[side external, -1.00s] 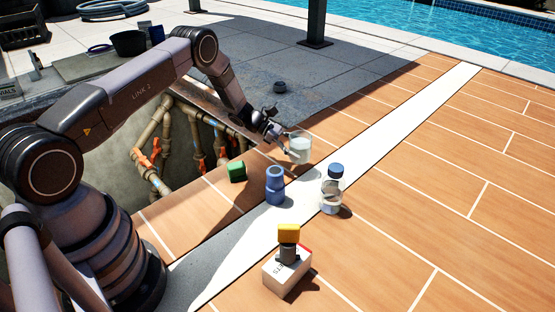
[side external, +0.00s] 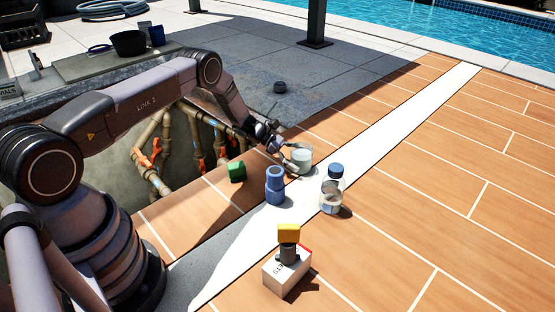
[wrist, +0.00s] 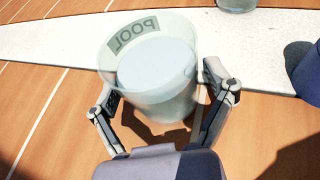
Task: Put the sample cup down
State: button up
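The sample cup (side external: 301,155) is a clear, wide cup holding pale contents. It looks upright and at floor level, by the near edge of the white strip; its exact contact with the floor is hard to tell. In the wrist view the cup (wrist: 158,75) shows a "POOL" label reading mirrored through its wall. My gripper (wrist: 160,85) has one finger on each side of the cup. A narrow gap shows between the cup and the right finger; the left finger is close to or touching the wall. The fingers look open around it.
A blue container (side external: 275,186) stands just in front of the cup, and a clear jar with a blue lid (side external: 334,188) stands to the right. A green block (side external: 236,171) lies near the pit edge. A white box with a yellow-topped item (side external: 288,262) is nearer.

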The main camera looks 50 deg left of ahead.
dwell(0.3)
jog(key=shift+r, duration=0.25)
jog(key=v, duration=1.1)
jog(key=shift+s+a+r, duration=0.1)
jog(key=shift+a, duration=0.15)
jog(key=s+d+r+m+g+y, duration=0.1)
jog(key=s+d+r+m+y, duration=0.2)
jog(key=r, duration=0.6)
jog(key=s+d+r+m+g, duration=0.2)
jog(key=s+d+r+m, duration=0.15)
jog(key=r, duration=0.45)
jog(key=s+d+r+m+g+y, duration=0.1)
jog(key=s+d+r+m+y, duration=0.15)
jog(key=r+m, duration=0.45)
jog(key=s+d+r+m+y, duration=0.2)
jog(key=s+r+m+y, duration=0.1)
jog(key=s+r, duration=0.8)
jog(key=s+a+m+t+y, duration=0.1)
jog(key=s+m+t+y, duration=0.3)
jog(key=s, duration=1.2)
jog(key=shift+s+m, duration=0.35)
jog(key=shift+m, duration=0.7)
